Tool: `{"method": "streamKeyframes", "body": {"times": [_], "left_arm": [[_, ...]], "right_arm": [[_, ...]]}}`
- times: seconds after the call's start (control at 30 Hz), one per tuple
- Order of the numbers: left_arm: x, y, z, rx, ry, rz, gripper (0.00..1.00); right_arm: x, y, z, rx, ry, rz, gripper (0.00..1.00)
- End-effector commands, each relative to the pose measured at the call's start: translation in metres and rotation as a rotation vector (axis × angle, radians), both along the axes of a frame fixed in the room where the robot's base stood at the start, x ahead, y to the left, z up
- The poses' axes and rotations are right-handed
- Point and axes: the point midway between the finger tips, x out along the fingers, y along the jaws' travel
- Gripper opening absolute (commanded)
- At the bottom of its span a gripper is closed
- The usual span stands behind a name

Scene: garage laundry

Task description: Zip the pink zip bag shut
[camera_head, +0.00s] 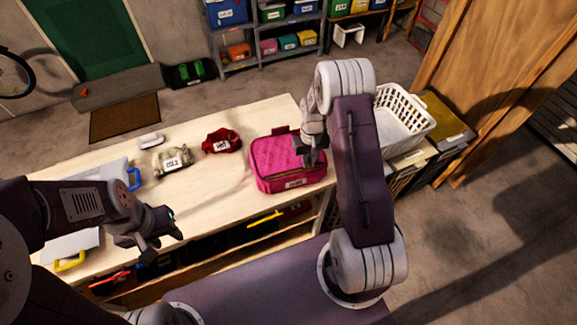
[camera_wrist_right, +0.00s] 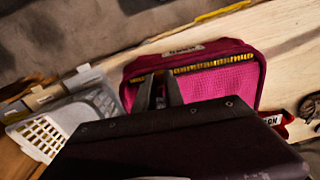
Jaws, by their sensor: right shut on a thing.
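The pink zip bag (camera_head: 285,157) stands near the right end of the wooden workbench, with a white label on its front. It also fills the middle of the right wrist view (camera_wrist_right: 222,84), where a strip of yellow zip teeth (camera_wrist_right: 215,64) runs along its label side. My right gripper (camera_head: 311,158) is over the bag's right part. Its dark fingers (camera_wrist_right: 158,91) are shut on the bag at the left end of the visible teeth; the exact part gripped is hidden. My left gripper (camera_head: 160,238) hangs over the bench's front edge at left, fingers apart and empty, away from the bag.
A red cloth item (camera_head: 221,141) and a grey labelled bundle (camera_head: 172,161) lie left of the bag on the workbench (camera_head: 215,190). A white laundry basket (camera_head: 403,120) stands just right of the bench. Clear bench top lies between the bag and my left gripper.

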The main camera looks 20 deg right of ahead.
Motion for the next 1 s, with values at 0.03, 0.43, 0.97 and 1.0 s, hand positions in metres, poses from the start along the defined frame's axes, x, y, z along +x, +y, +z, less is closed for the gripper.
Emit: {"method": "streamKeyframes", "body": {"times": [0.03, 0.43, 0.97, 1.0], "left_arm": [[0.0, 0.0, -0.002, 0.0, 0.0, 0.0, 0.39], [0.0, 0.0, -0.004, 0.0, 0.0, 0.0, 0.39], [0.0, 0.0, -0.004, 0.0, 0.0, 0.0, 0.39], [0.0, 0.0, -0.004, 0.0, 0.0, 0.0, 0.39]], "right_arm": [[-0.001, -0.011, -0.001, 0.0, 0.001, -0.005, 0.0], [-0.004, -0.048, 0.0, 0.0, 0.002, 0.0, 0.0], [-0.004, -0.049, 0.0, 0.0, 0.001, 0.0, 0.36], [-0.004, -0.049, 0.0, 0.0, 0.001, 0.0, 0.36]]}}
